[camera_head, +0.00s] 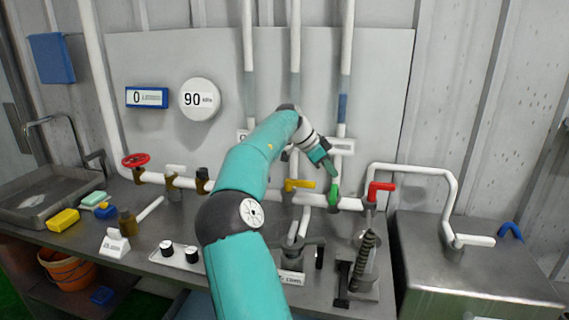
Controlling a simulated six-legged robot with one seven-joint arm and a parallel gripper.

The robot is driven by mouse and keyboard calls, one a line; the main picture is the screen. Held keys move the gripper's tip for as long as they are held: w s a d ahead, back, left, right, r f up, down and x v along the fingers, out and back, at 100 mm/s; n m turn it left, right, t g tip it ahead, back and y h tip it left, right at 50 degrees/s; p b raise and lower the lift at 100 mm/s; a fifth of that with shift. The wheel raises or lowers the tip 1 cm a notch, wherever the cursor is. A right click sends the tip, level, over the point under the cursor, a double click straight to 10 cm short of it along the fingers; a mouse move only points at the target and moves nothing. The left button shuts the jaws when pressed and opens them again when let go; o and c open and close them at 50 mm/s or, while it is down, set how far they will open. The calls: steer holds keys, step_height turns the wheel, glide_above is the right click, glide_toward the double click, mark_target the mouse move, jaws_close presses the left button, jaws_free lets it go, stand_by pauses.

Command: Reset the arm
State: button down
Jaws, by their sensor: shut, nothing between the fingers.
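My teal and white arm reaches up from the bottom middle of the head view and bends to the right at its top. My gripper (330,168) points down and right, just above a green valve handle (334,194). I cannot tell whether it touches the handle. The gripper looks shut and holds nothing that I can see. The arm hides part of the bench and the pipes behind it.
A yellow handle (300,185) and a red handle (381,189) flank the green one. A red wheel valve (136,160) is at the left. A spring device (362,262) stands on the bench. A sink (60,192) is far left, a metal box (480,275) right.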

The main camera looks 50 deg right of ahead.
steer(key=w+a+n+t+y, duration=0.1)
steer(key=a+n+t+y, duration=0.45)
steer(key=a, duration=1.15)
steer(key=w+a+n+t+h, duration=0.1)
steer(key=a+n+t, duration=0.2)
steer(key=a+n, duration=0.95)
steer(key=s+a+f+n, duration=0.1)
steer(key=s+a+n, duration=0.2)
steer(key=a, duration=0.5)
steer(key=s+a+f+n+t+y, duration=0.1)
steer(key=s+a, duration=0.3)
steer(key=a, duration=0.5)
steer(key=s+a+f+n+t, duration=0.1)
steer(key=s+a+f+n, duration=0.2)
steer(key=a, duration=0.6)
steer(key=shift+s+a+n, duration=0.25)
steer(key=shift+s+n, duration=0.55)
